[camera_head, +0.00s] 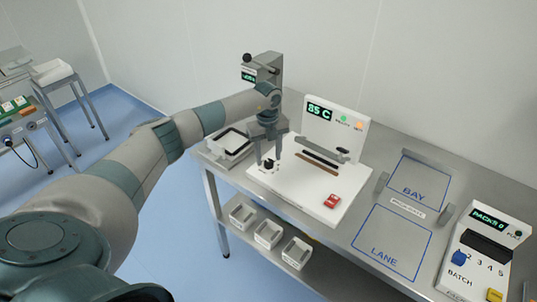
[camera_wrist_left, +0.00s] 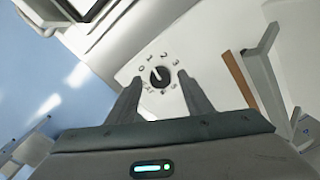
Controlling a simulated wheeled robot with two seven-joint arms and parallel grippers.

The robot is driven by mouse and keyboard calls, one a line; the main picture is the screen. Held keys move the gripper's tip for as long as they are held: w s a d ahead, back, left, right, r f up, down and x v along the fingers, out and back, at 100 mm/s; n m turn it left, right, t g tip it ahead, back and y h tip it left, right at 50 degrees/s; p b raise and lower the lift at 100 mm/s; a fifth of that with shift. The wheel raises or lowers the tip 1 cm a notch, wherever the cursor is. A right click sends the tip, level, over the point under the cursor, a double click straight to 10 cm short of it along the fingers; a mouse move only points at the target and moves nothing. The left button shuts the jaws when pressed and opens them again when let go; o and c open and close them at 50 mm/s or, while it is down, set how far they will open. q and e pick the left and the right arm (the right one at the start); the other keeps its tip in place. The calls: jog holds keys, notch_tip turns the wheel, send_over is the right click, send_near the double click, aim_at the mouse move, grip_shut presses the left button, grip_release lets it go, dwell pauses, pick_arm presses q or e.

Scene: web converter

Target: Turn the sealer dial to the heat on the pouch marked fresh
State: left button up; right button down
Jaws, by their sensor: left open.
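The white sealer (camera_head: 295,190) stands on the steel bench; its display reads 85 C. Its black dial (camera_head: 268,163) sits at the base's left corner. In the left wrist view the dial (camera_wrist_left: 159,76) has numbers around it, with 0, 1, 2 and 3 legible and the others blurred. A pale mark on the knob points up and left, roughly toward the 0 and 1. My left gripper (camera_head: 268,157) is open above the dial, with its fingertips (camera_wrist_left: 160,83) on either side; I cannot tell whether they touch it. No pouch marked fresh can be made out. My right gripper is out of view.
A grey tray (camera_head: 231,144) and a grey machine (camera_head: 262,70) stand left and behind. BAY and LANE outlines and a batch console (camera_head: 482,255) are at right. White bins sit on the shelf below.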

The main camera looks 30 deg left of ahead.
pick_arm(q)
jog(key=shift+f, duration=0.65)
jog(key=shift+c, duration=0.3)
jog(key=c, duration=1)
